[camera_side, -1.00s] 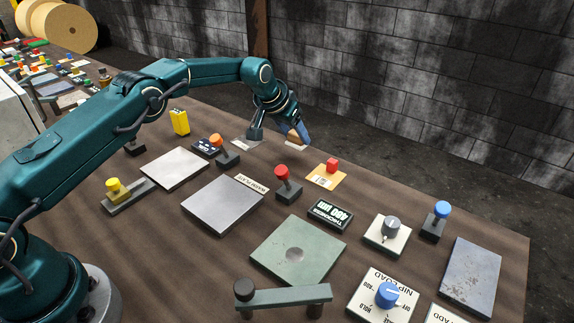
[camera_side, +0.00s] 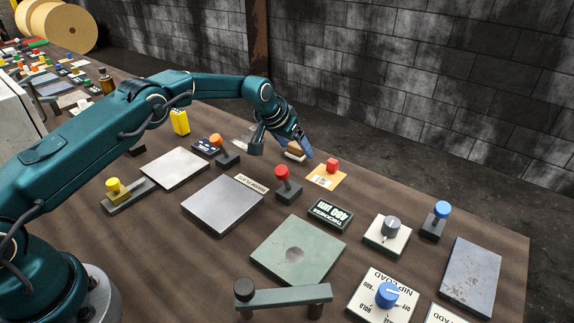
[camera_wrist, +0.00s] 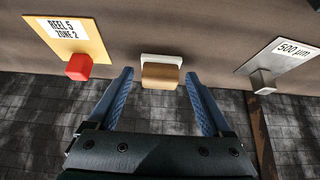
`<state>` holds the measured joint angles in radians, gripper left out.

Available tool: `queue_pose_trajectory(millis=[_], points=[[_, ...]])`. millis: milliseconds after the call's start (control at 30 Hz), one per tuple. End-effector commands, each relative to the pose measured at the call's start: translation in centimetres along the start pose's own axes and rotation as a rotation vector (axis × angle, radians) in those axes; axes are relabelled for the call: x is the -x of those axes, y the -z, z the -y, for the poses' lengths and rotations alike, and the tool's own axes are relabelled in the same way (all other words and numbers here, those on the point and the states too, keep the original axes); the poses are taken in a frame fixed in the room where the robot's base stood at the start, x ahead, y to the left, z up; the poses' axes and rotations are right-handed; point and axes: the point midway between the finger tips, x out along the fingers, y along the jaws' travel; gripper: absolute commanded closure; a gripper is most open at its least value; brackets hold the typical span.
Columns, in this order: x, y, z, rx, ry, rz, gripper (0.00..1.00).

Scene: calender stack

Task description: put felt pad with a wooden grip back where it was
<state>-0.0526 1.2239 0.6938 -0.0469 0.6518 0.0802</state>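The felt pad (camera_wrist: 162,59) is a white block with a tan wooden grip (camera_wrist: 160,76) on it. In the wrist view it lies ahead of my fingertips, between their lines, with a gap on each side. In the side view the pad (camera_side: 293,156) shows at the far edge of the table, partly behind my gripper (camera_side: 297,145). My gripper (camera_wrist: 160,90) is open, with two blue fingers, and holds nothing that I can see. Whether the pad rests fully on the table is hard to tell.
An orange card (camera_side: 326,180) with a red block (camera_side: 332,165) stands right of the pad. A metal plate (camera_wrist: 278,57) marked 500 µm, with a grey knob, lies on the other side. A red-knobbed lever (camera_side: 285,180) stands in front. The table's far edge is close.

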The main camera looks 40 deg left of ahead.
Motion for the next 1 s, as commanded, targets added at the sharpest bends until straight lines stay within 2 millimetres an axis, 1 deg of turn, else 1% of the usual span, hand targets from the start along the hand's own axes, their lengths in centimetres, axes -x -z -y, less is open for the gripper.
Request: queue_pose_trajectory(millis=[167,267,467,800,1000], points=[[0.7,0.2,0.0,0.000,0.000,-0.001,0.16],[1.4,0.3,0.0,0.000,0.000,0.000,0.16],[3.5,0.2,0.0,0.000,0.000,-0.002,0.16],[8.7,0.3,0.0,0.000,0.000,-0.003,0.16],[11.1,0.3,0.0,0.000,0.000,-0.002,0.16]])
